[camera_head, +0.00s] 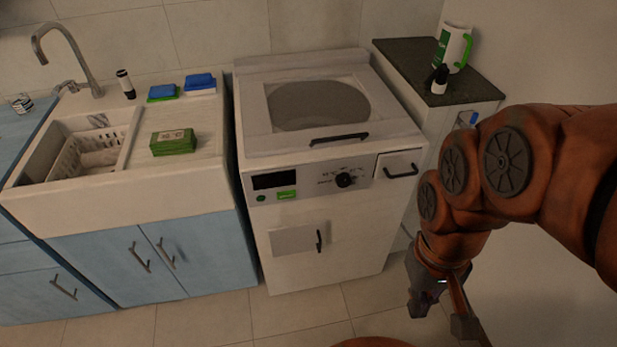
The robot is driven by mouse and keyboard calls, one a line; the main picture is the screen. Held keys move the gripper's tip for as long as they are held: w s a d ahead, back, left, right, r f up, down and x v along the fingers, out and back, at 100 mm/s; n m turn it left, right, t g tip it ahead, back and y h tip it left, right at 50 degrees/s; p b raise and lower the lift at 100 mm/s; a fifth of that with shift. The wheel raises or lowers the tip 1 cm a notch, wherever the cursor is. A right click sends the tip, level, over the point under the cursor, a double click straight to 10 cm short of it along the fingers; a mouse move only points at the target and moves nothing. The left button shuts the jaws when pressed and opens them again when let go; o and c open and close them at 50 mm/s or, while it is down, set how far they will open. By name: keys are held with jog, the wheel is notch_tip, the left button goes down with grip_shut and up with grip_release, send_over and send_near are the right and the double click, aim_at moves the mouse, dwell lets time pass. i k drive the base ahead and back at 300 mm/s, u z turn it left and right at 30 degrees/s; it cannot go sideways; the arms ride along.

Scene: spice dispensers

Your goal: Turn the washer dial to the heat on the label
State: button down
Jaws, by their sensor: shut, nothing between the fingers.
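The white washer (330,230) stands in the middle of the head view. Its black round dial (345,180) sits on the front control panel, with small dark markings around it that are too small to read. I cannot tell the dial's setting. A black display (275,180) and a small green tag (287,194) are left of the dial. I cannot make out a heat label. My gripper (443,320) hangs at the lower right, pointing down, shut and empty. It is right of the washer and below the dial's height in the picture, apart from both.
A white sink (75,210) over blue cabinets (150,258) stands left of the washer. A dark-topped side cabinet (405,55) with a white and green jug (452,48) and a dark bottle (440,78) stands right. A drawer handle (401,171) juts out beside the dial. The floor in front is clear.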

aim_at(342, 180)
jog(key=z, duration=0.65)
jog(key=k, duration=0.85)
jog(key=u, duration=1.55)
jog(key=i, duration=0.5)
jog(key=u, duration=0.05)
